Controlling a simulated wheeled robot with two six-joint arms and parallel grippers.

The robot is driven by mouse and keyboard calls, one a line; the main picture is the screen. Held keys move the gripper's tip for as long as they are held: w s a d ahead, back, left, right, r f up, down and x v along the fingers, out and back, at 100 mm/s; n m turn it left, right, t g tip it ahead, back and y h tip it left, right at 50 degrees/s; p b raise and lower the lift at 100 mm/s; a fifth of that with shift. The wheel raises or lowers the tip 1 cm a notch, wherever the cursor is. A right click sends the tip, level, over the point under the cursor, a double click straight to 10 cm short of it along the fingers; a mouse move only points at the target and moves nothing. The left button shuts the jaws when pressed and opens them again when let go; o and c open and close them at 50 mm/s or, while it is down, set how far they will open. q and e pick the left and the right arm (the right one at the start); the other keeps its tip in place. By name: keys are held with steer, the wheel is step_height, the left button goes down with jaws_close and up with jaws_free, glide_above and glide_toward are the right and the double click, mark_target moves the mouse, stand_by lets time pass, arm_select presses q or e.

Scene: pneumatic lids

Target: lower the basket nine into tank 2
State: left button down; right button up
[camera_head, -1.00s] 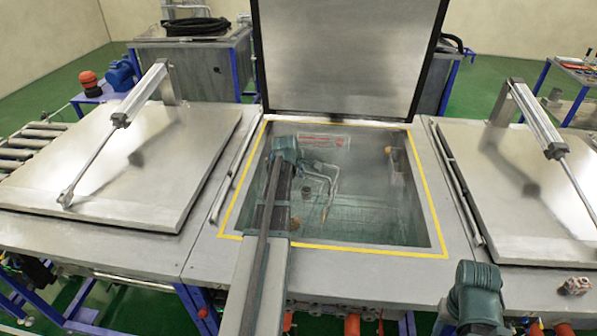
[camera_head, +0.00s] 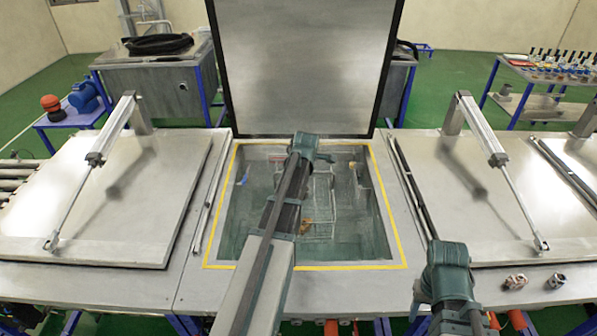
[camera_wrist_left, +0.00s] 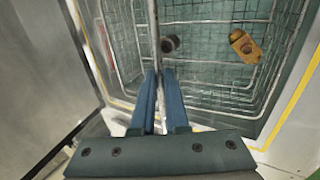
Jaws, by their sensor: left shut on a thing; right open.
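The middle tank (camera_head: 398,247) stands open with its lid (camera_head: 305,55) upright behind it; its number is not readable. A wire basket (camera_head: 322,228) shows inside the tank opening, partly hidden by my left arm. In the left wrist view my left gripper (camera_wrist_left: 160,82) is shut on the basket's upright metal handle. The wire basket (camera_wrist_left: 108,45) holds a yellow-brown part (camera_wrist_left: 245,46) and a dark round part (camera_wrist_left: 170,43). Its depth against the liquid is hard to tell. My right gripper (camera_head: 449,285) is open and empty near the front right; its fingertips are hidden.
Closed steel lids with cylinders lie on the left (camera_head: 105,200) and right (camera_head: 490,200). A side table (camera_head: 545,75) with small items stands at the back right.

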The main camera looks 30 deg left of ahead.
arm_select(q)
steer(key=shift+d, duration=0.1)
stand_by(0.3)
step_height(320, 180, down, 24)
steer(key=b, duration=2.4)
stand_by(0.7)
steer(key=shift+r, duration=0.1)
stand_by(0.4)
steer(key=c, duration=0.8)
jaws_free()
steer(key=shift+c, duration=0.2)
steer(key=p+v, duration=1.2)
steer(key=v, duration=0.2)
step_height(320, 180, up, 12)
steer(key=p, duration=1.2)
